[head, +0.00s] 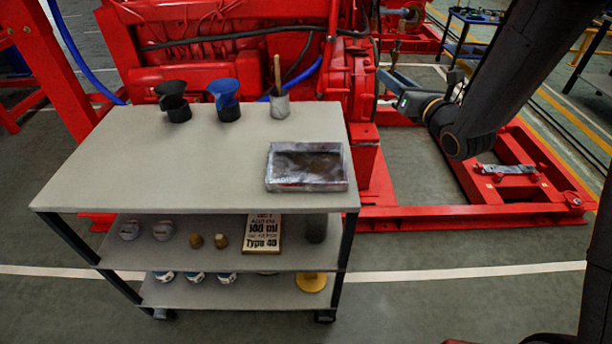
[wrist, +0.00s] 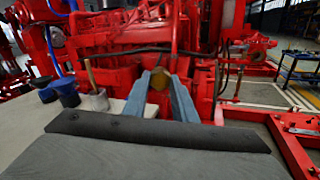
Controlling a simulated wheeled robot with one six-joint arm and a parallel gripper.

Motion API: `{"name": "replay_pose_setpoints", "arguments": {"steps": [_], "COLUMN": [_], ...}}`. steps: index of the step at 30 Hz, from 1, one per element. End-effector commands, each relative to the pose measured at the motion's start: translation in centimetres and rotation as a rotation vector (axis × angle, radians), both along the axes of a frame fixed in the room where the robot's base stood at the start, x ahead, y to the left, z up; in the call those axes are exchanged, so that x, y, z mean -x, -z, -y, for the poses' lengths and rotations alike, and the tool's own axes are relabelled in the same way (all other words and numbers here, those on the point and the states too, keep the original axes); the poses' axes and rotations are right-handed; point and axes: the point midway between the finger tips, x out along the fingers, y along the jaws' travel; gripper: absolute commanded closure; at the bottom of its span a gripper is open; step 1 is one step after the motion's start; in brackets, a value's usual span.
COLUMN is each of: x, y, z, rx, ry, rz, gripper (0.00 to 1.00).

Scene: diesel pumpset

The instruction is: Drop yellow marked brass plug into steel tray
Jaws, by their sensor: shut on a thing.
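My gripper (head: 388,78) is up to the right of the cart and higher in the picture than the steel tray. It is shut on a brass plug (wrist: 158,80), which shows between the two blue-grey fingers in the wrist view. No yellow mark can be made out on it. The steel tray (head: 306,187) is a shallow worn metal tray at the right end of the cart's top. Its inside is brownish and looks empty. The tray does not show in the wrist view. Two more brass-coloured plugs (head: 222,241) stand on the middle shelf.
The grey cart top (head: 150,165) is mostly clear. A black funnel (head: 174,100), a blue funnel (head: 226,100) and a grey cup with a brush (head: 279,105) stand at its back. The red engine (head: 220,50) stands close behind. A label block (head: 262,233) sits on the middle shelf.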

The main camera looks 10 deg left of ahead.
Motion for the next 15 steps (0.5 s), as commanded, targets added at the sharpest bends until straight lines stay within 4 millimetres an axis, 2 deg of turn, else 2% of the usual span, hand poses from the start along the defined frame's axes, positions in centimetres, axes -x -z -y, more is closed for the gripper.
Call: {"name": "replay_pose_setpoints", "arguments": {"steps": [1, 3, 7, 10, 15], "x": [0.6, 2.1, 6.0, 9.4, 13.7], "y": [0.2, 0.1, 0.5, 1.2, 2.5], "z": [-2.2, -5.0, -9.6, -12.0, -13.8], "rx": [0.001, 0.002, 0.001, -0.001, -0.002], "ry": [-0.093, -0.226, -0.482, -0.659, -0.866], "rz": [0.008, 0.007, 0.005, 0.002, -0.001], "gripper": [1.00, 1.00, 1.00, 1.00, 1.00]}}
